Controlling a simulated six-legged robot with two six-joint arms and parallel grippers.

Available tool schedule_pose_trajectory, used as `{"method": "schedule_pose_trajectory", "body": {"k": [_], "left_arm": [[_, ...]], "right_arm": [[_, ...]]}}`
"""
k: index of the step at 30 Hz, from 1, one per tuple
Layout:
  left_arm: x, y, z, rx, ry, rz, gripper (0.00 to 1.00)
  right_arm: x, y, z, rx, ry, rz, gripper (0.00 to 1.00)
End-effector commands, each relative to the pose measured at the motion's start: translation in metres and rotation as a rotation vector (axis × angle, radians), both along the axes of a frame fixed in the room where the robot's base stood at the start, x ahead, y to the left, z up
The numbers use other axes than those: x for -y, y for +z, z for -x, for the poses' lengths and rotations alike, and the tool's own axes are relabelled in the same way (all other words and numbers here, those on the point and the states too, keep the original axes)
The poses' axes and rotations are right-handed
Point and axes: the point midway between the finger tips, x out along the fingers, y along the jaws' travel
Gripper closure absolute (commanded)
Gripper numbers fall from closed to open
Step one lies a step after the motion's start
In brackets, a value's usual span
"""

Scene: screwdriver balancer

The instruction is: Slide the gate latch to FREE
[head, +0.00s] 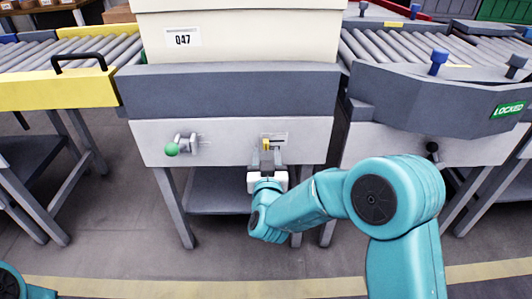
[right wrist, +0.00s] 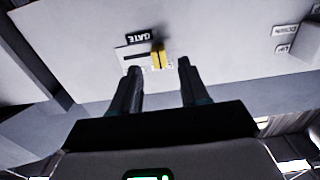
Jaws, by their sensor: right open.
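The gate latch (head: 266,144) is a small yellow tab on the pale front panel of the middle station. In the right wrist view the latch (right wrist: 158,57) sits at the right end of a dark slot, next to an upside-down GATE label (right wrist: 138,38). In the head view the slot's plate runs to the right of the tab. My right gripper (head: 266,158) is open just in front of and below the latch. In the right wrist view my fingers (right wrist: 158,68) appear on either side of the tab; contact is not visible. My left gripper is out of view.
A green-tipped lever (head: 171,149) sticks out to the left on the same panel. A box labelled 047 (head: 182,38) stands above. Roller conveyors (head: 90,52) flank the station. A green LOCKED sign (head: 508,109) and a black knob (head: 432,148) are on the right station.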

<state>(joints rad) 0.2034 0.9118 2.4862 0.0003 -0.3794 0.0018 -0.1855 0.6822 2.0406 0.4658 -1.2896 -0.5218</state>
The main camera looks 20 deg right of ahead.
Motion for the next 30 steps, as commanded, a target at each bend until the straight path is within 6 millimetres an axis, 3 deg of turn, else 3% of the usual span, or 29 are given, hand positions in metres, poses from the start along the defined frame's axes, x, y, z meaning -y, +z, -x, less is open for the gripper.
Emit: {"method": "schedule_pose_trajectory", "body": {"k": [6,16,17,20,21,30], "left_arm": [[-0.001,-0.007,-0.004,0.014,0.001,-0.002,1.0],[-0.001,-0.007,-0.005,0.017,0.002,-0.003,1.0],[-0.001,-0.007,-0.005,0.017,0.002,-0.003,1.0],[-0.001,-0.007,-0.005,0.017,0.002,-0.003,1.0],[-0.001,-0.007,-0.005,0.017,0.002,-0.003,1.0],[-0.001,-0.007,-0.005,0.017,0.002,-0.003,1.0]], "right_arm": [[0.007,-0.001,-0.025,-0.001,-0.001,-0.001,0.55],[0.008,0.0,-0.029,-0.001,0.0,0.0,0.55],[0.008,0.0,-0.029,-0.001,0.0,0.0,0.62],[0.008,0.0,-0.029,-0.001,0.0,0.0,0.94],[0.008,0.0,-0.029,-0.001,0.0,0.0,1.0],[0.008,0.0,-0.029,-0.001,0.0,0.0,1.0]]}}
